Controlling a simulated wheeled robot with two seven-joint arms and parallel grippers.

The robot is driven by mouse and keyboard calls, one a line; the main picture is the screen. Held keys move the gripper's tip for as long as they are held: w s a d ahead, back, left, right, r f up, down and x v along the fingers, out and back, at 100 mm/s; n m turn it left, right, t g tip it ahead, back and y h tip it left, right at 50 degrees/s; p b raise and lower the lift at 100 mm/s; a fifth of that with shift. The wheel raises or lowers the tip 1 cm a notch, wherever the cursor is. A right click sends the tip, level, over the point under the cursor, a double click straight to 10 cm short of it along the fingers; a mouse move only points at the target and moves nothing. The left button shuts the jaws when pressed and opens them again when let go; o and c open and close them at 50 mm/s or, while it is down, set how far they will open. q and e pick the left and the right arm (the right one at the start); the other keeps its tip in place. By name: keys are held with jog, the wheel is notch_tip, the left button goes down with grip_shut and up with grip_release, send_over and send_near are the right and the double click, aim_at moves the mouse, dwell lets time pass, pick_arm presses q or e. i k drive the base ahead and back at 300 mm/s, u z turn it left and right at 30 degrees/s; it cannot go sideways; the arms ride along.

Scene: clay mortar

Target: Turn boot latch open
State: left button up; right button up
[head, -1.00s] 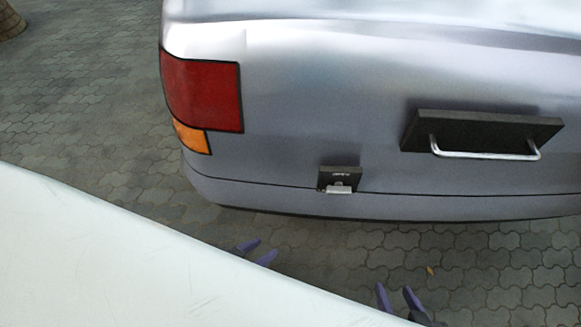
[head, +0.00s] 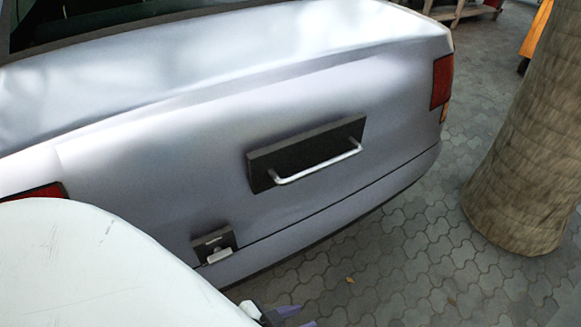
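The boot latch (head: 214,246) is a small dark plate with a pale tab, low on the back of a silver-lilac car (head: 150,190), above its lower edge. The car's boot appears shut. My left gripper (head: 297,316) shows only in part at the bottom edge of the head view, below and to the right of the latch and apart from it. Its two purple fingertips stand apart with nothing seen between them. My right gripper is not in view.
A dark block with a silver bar handle (head: 318,165) juts from the car right of the latch. A pale scuffed surface (head: 90,270) fills the lower left. A thick trunk (head: 530,150) stands at right. Paving (head: 400,270) between car and trunk is open.

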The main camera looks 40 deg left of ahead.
aim_at(223, 255)
jog(key=u, duration=1.75)
jog(key=k, duration=0.45)
jog(key=u, duration=0.9)
jog(key=i, duration=0.25)
jog(key=z, duration=0.45)
